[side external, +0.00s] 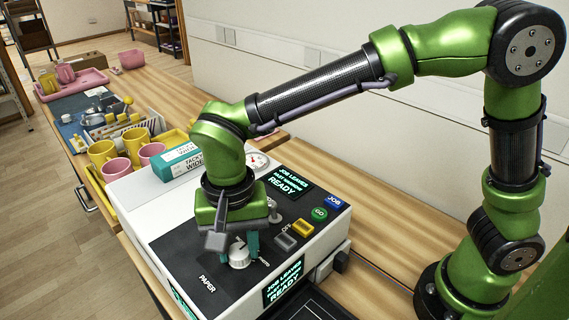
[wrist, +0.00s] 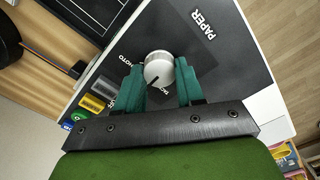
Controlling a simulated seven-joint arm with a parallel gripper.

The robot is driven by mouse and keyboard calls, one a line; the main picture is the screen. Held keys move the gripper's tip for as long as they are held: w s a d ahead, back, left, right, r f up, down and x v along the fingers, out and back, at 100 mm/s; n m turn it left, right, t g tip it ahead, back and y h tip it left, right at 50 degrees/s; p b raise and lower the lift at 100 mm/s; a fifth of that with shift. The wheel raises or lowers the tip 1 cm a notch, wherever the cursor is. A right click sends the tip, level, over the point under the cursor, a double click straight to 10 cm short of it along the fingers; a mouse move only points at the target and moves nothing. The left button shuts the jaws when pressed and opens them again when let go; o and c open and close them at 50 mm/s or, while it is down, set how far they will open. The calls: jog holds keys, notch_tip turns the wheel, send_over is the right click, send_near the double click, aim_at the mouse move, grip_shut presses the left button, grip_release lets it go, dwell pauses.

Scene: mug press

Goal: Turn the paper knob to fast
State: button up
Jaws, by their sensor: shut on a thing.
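The white round paper knob (side external: 239,258) stands on the dark top panel of the machine, near the large word PAPER. It also shows in the wrist view (wrist: 159,69), with a dark pointer line toward the lower left. My gripper (side external: 238,247) points down over it. In the wrist view, its teal fingers (wrist: 159,77) are on either side of the knob, shut on it. Small white labels lie around the knob; one looks like PHOTO, and the others are partly hidden by the fingers or too small to read.
A green GO button (side external: 319,213), a blue JOB button (side external: 334,202), a yellow button (side external: 303,228) and a grey button (side external: 285,242) are right of my gripper. A lit READY screen (side external: 288,186) sits behind. A teal box (side external: 180,161) and several mugs (side external: 117,168) are at left.

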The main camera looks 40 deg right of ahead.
aim_at(239, 250)
jog(key=shift+m, duration=0.4)
jog(key=o, duration=1)
jog(key=shift+o, duration=0.2)
notch_tip(239, 250, up, 17)
